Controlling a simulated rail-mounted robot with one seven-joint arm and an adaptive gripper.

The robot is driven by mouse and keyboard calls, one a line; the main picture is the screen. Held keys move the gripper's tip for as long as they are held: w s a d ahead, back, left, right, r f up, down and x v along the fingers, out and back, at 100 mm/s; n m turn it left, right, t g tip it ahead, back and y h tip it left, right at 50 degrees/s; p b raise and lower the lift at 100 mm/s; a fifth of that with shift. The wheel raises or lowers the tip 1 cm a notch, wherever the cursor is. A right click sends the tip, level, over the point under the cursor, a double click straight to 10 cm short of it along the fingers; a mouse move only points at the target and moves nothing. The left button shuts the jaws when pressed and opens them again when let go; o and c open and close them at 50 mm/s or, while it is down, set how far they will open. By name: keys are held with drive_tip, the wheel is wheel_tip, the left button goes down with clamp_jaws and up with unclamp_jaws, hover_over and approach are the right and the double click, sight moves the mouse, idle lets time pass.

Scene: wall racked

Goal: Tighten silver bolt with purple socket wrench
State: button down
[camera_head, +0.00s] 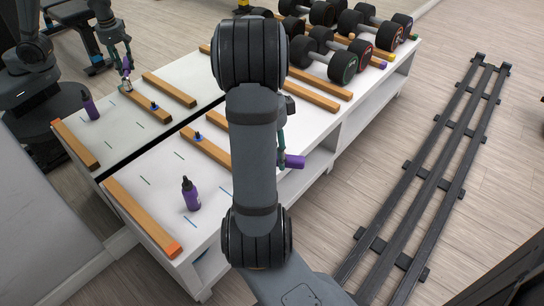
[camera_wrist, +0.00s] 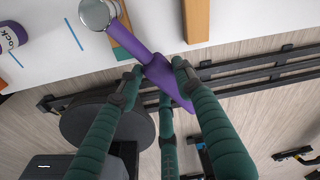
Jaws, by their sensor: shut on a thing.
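My gripper (camera_wrist: 160,76) has green fingers and is shut on the handle of the purple socket wrench (camera_wrist: 130,43). The wrench's round silver head (camera_wrist: 97,13) points to the upper left in the wrist view, over the white table. In the head view my gripper (camera_head: 281,150) is mostly hidden behind my arm, and the purple handle end (camera_head: 293,161) sticks out to its right, near the table's front edge. A small blue piece (camera_head: 197,136) stands on a wooden bar. I cannot make out the silver bolt; my arm hides part of the table.
A purple bottle (camera_head: 191,195) stands on the white table (camera_head: 165,180), with wooden bars (camera_head: 142,218) around it. Several dumbbells (camera_head: 335,60) sit at the far end. A black rail (camera_head: 430,180) lies on the floor at right. A mirror at left repeats the table and arm.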

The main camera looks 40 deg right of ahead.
drive_tip(key=shift+r+p, duration=2.7)
drive_tip(key=shift+r, duration=0.7)
drive_tip(key=w+d+n+t+p, duration=0.1)
drive_tip(key=w+d+n+p, duration=0.1)
drive_tip(key=w+n+p, duration=0.5)
drive_tip(key=shift+w+n+t, duration=0.3)
drive_tip(key=shift+w+n, duration=2.55)
drive_tip(key=shift+n, duration=1.85)
